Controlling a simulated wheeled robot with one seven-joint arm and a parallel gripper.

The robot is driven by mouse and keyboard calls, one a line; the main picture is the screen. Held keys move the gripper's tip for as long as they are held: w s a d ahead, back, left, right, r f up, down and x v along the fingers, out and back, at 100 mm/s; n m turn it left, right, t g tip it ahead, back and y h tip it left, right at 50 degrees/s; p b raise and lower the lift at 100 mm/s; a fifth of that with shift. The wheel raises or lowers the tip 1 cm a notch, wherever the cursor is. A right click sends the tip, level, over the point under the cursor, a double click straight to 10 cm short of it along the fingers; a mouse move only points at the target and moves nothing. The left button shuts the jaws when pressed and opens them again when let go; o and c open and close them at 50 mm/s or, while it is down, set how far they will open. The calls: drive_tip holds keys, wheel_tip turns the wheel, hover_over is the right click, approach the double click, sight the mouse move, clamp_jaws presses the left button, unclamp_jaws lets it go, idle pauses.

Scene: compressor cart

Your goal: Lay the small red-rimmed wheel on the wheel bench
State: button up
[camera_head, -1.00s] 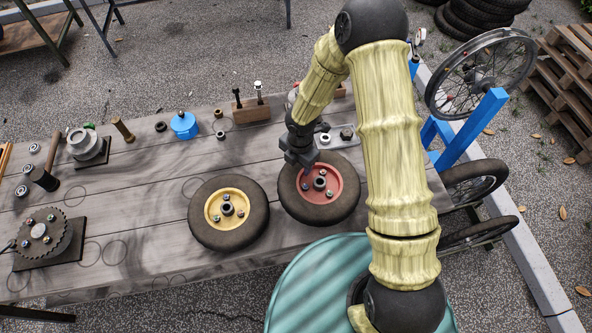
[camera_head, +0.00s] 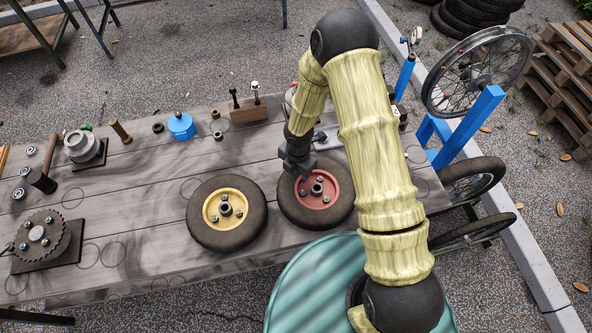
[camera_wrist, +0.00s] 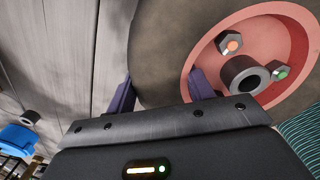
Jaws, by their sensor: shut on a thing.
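The small red-rimmed wheel (camera_head: 336,207), with a dark tyre, lies flat at the right part of the grey plank bench (camera_head: 150,209). My gripper (camera_head: 297,170) is at the wheel's upper left edge, shut on it. In the wrist view the fingers of my gripper (camera_wrist: 162,92) straddle the tyre wall, one outside the tyre and one inside the red rim (camera_wrist: 210,75). The hub and coloured nuts show there. I cannot tell whether the wheel's underside touches the planks. My forearm covers part of the bench to the wheel's right.
A yellow-rimmed wheel (camera_head: 251,227) lies close on the left. A wooden block with upright bolts (camera_head: 248,111) and a blue pot (camera_head: 181,126) stand behind. A green ribbed drum top (camera_head: 310,285) is in front. A blue stand with a spoked wheel (camera_head: 467,127) is at right. The bench's middle left is mostly clear.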

drive_tip(key=o, duration=1.1)
drive_tip(key=shift+a, duration=0.1)
drive_tip(key=shift+c, duration=0.2)
wheel_tip(320, 180, up, 12)
drive_tip(key=shift+s+d, duration=0.15)
drive_tip(key=shift+d, duration=0.05)
drive_tip(key=s+d+r+m+t, duration=0.1)
drive_tip(key=s+d+r+m, duration=0.4)
drive_tip(key=m, duration=0.9)
drive_tip(key=s+d+r+m+t, duration=0.1)
drive_tip(key=s+d+r+m, duration=0.4)
drive_tip(key=d+r+m, duration=0.5)
drive_tip(key=d+m, duration=0.2)
drive_tip(key=m, duration=0.2)
drive_tip(key=shift+s+d+r, duration=0.15)
